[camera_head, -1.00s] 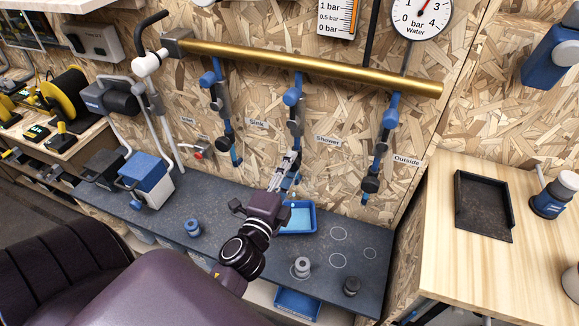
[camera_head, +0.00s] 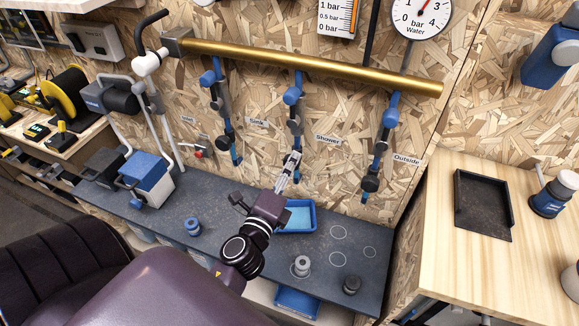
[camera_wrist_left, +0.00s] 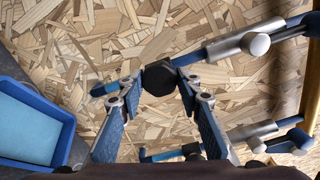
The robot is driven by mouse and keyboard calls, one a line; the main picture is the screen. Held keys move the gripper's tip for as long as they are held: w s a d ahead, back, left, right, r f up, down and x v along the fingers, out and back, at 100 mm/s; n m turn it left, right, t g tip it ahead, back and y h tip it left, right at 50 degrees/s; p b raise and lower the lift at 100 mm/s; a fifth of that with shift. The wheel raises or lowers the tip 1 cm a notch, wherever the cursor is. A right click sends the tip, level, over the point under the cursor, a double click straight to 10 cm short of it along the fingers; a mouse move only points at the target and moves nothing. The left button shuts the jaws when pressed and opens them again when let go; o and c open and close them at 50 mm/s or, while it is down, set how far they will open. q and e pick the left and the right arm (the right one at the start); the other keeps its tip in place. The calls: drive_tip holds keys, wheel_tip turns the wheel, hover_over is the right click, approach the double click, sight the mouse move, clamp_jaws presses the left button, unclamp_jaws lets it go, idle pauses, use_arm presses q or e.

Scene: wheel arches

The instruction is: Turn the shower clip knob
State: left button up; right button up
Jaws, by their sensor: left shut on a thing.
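The shower clip (camera_head: 293,97) is the middle of three blue and grey clips hanging from the brass pipe, beside the "Shower" label (camera_head: 328,140). Its black knob (camera_wrist_left: 158,78) shows in the left wrist view, between my fingertips. My left gripper (camera_head: 294,158) reaches up to the lower part of this clip and is shut on the knob; it also shows in the left wrist view (camera_wrist_left: 160,84). In the head view the gripper hides much of the knob and the clip's lower end. My right gripper is not in view.
The Sink clip (camera_head: 224,118) hangs to the left and the Outside clip (camera_head: 380,150) to the right. A blue tray (camera_head: 312,220) sits on the dark counter (camera_head: 225,215) below my gripper. Small weights and a blue knob-like piece stand on the counter.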

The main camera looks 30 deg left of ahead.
use_arm(q)
drive_tip(key=shift+r, duration=0.2)
drive_tip(key=o, duration=1.1)
drive_tip(key=shift+w+f, duration=0.1)
drive_tip(key=shift+o, duration=0.3)
drive_tip(key=shift+f, duration=0.1)
